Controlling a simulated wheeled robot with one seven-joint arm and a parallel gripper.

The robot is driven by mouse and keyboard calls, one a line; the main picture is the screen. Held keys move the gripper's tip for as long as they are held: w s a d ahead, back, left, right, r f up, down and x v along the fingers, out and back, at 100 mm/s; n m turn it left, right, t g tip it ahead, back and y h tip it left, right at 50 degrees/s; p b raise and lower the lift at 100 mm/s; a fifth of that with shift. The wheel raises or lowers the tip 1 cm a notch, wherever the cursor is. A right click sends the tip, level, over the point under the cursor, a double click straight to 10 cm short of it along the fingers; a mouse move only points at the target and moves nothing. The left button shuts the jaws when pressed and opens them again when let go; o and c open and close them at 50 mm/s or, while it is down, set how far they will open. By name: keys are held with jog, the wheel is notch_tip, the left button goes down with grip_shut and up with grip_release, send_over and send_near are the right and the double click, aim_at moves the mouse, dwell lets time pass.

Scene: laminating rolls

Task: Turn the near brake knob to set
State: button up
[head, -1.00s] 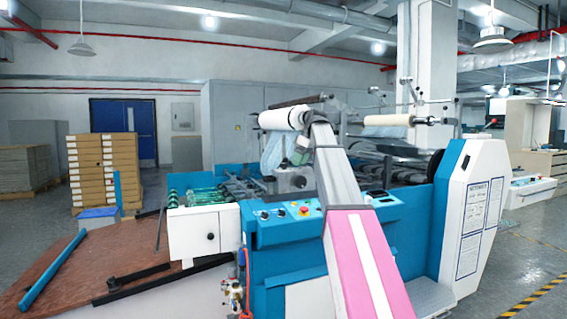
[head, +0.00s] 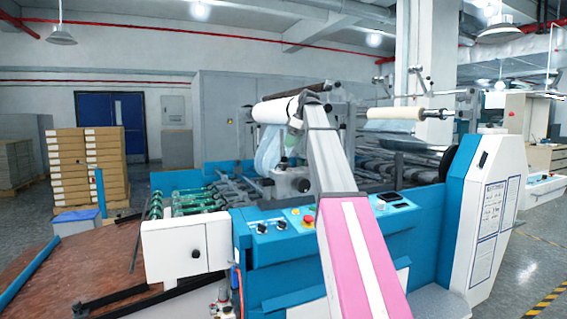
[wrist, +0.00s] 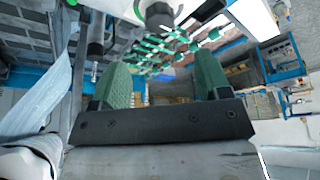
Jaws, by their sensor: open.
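My gripper (wrist: 162,85) is open, with its two green fingers apart and nothing held between them. In the head view my gripper (head: 296,130) is small and partly hidden behind my arm, by the near end of the white roll (head: 272,110). A dark round knob-like part (wrist: 157,14) shows at the top of the wrist view, beyond the fingertips and apart from them. I cannot tell for sure whether it is the near brake knob. No brake knob or its setting mark is clear in the head view.
The blue machine carries a control panel (head: 283,224) with knobs and a red button. Green rollers (head: 185,203) lie to the left. A second roll (head: 395,113) sits on a shaft to the right. Stacked cartons (head: 88,170) stand at the far left.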

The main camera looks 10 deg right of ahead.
aim_at(283, 167)
jog(key=x, duration=0.9)
jog(key=shift+f, duration=0.15)
jog(key=c, duration=0.9)
